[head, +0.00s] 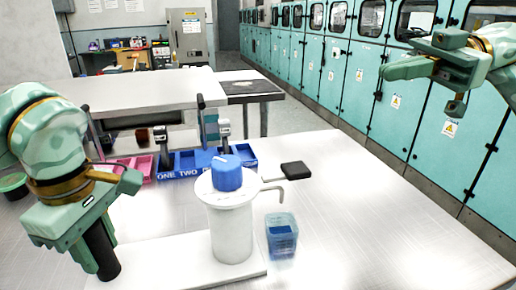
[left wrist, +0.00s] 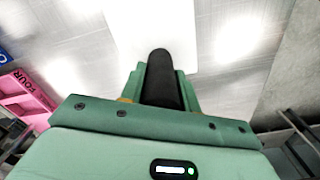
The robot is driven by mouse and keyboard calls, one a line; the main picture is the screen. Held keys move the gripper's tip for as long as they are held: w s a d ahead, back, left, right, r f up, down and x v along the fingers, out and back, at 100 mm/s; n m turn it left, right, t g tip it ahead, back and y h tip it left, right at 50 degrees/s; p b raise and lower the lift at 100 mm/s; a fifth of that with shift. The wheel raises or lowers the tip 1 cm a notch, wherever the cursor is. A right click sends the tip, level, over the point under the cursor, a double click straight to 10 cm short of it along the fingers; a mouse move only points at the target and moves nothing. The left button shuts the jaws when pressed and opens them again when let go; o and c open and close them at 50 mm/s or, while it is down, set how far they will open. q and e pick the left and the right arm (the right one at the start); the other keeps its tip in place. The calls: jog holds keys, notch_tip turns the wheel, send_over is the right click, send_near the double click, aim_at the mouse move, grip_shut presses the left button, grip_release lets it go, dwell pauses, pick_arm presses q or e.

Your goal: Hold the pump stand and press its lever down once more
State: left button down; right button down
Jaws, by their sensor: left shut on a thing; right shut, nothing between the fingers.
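The pump stand has a white base board (head: 180,268) with a white cylinder (head: 232,235) standing upright on it. A blue cap (head: 226,173) with a white line sits on top, above a wide white rim, and a grey spout (head: 272,190) points right. My left gripper (head: 99,255) is shut on a black post (head: 103,262) at the board's left end. The post also shows between the fingers in the left wrist view (left wrist: 162,80). My right gripper (head: 398,69) is shut and empty, high at the right, well away from the pump.
A clear cup with blue contents (head: 282,240) stands right of the pump, below the spout. A small black block (head: 296,170) lies behind it. Blue bins (head: 180,168) and pink bins (head: 138,166) stand behind. The table's right side (head: 400,230) is clear.

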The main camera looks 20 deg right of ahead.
pick_arm(q)
jog(key=shift+f, duration=0.1)
pick_arm(e)
notch_tip(320, 180, down, 6)
jog(key=a+g+h, duration=0.1)
jog(key=a, duration=0.1)
jog(key=shift+w+a+r+m, duration=0.15)
jog(key=shift+a+r+m, duration=0.15)
jog(key=shift+m, duration=0.1)
send_over(285, 173)
jog(key=f+v, duration=0.1)
jog(key=v, duration=0.4)
notch_tip(285, 173, down, 3)
pick_arm(q)
jog(key=shift+s, duration=0.1)
pick_arm(e)
jog(key=shift+w+a+f, duration=0.1)
jog(key=shift+f, duration=0.85)
jog(key=shift+w+f, duration=0.1)
jog(key=shift+f, duration=0.8)
